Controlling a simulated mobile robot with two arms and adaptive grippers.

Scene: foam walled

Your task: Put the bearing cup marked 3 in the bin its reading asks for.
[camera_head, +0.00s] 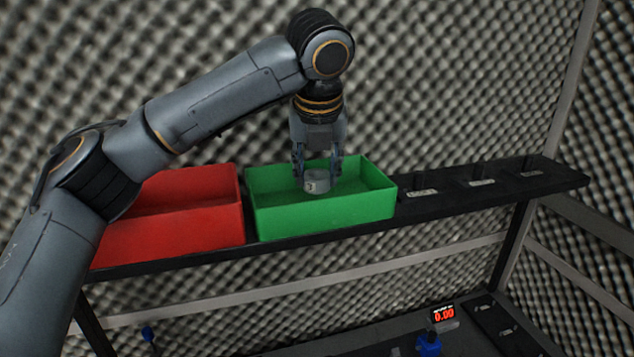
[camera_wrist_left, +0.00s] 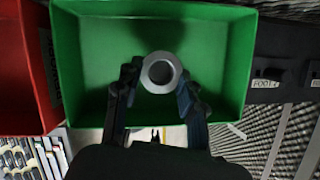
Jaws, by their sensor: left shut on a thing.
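My left gripper (camera_head: 318,168) is shut on the bearing cup (camera_head: 317,181), a short grey ring with a small label that seems to read 3. The gripper points down and holds the cup over the green bin (camera_head: 330,215). In the left wrist view the cup (camera_wrist_left: 161,72) shows as a hollow ring between the fingers (camera_wrist_left: 158,85), with the bare green floor of the bin behind it. The red bin (camera_head: 170,240) stands to the left of the green bin and is partly hidden by my left arm. My right gripper is not in view.
Both bins stand on a narrow black shelf (camera_head: 530,181). Several labelled black pegs (camera_head: 477,171) stand right of the green bin. Below is a dark bench with a red display reading 0.00 (camera_head: 444,315) and a blue fixture (camera_head: 429,345). Foam walls surround the place.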

